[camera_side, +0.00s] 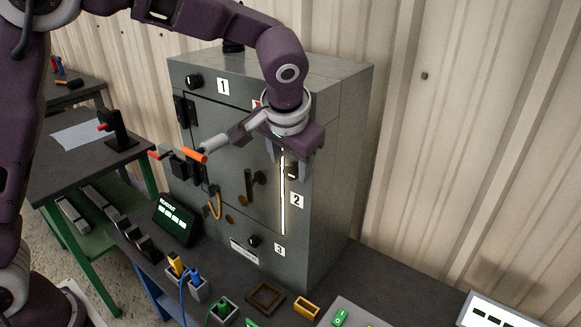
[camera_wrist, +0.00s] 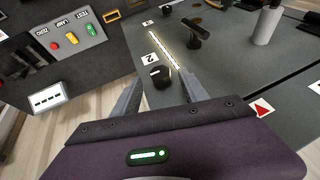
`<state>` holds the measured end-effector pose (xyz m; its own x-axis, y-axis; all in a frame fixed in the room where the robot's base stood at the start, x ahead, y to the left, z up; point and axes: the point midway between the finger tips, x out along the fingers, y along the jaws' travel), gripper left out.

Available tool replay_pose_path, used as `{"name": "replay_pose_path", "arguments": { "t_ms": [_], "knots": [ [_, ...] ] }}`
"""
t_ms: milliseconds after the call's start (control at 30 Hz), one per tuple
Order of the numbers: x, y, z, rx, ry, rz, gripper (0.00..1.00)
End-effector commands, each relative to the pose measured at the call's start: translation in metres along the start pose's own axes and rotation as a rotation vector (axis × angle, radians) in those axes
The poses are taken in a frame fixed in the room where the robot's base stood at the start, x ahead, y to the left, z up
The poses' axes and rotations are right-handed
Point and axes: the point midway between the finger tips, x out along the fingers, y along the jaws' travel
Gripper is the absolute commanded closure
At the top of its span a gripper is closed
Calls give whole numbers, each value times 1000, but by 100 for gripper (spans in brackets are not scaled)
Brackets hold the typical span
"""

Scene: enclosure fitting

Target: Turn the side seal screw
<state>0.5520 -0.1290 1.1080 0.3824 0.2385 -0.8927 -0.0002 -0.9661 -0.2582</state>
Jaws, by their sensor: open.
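A grey cabinet (camera_side: 335,130) carries black slotted knobs beside number labels. The knob by label 2 (camera_side: 292,171) is at its right side, close to a lit vertical strip (camera_side: 283,205); I take it for the side seal screw. In the wrist view the knob (camera_wrist: 160,76) shows between the two fingertips (camera_wrist: 160,82), with no visible contact. Its far side and the exact gap to it are hidden.
Other knobs sit by label 1 (camera_side: 194,81) and label 3 (camera_side: 253,241). A dark handle (camera_side: 249,185) and an orange-tipped lever (camera_side: 195,155) stick out left of my gripper. Connectors, a readout (camera_side: 176,220) and a small yellow-orange box (camera_side: 306,308) crowd the bench front.

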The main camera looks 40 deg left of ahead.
Motion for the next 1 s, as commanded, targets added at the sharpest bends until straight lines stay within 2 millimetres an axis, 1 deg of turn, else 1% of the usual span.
{"name": "replay_pose_path", "arguments": {
  "t_ms": [33, 133, 233, 400, 433, 567, 600, 700, 1000],
  "knots": [
    [9, 0, 0, 0, -2, -1, 48],
    [20, 0, 0, 0, 0, 0, 48],
    [24, 0, 0, -1, 0, 0, 48],
    [24, 0, 0, -1, 1, 0, 48],
    [24, 0, 0, -1, 1, 0, 50],
    [24, -1, 0, -1, 1, 0, 76],
    [24, -1, 0, -1, 1, 1, 84],
    [23, -1, 0, -1, 1, 1, 100],
    [23, 1, 0, 16, 1, -31, 100]
  ]
}}
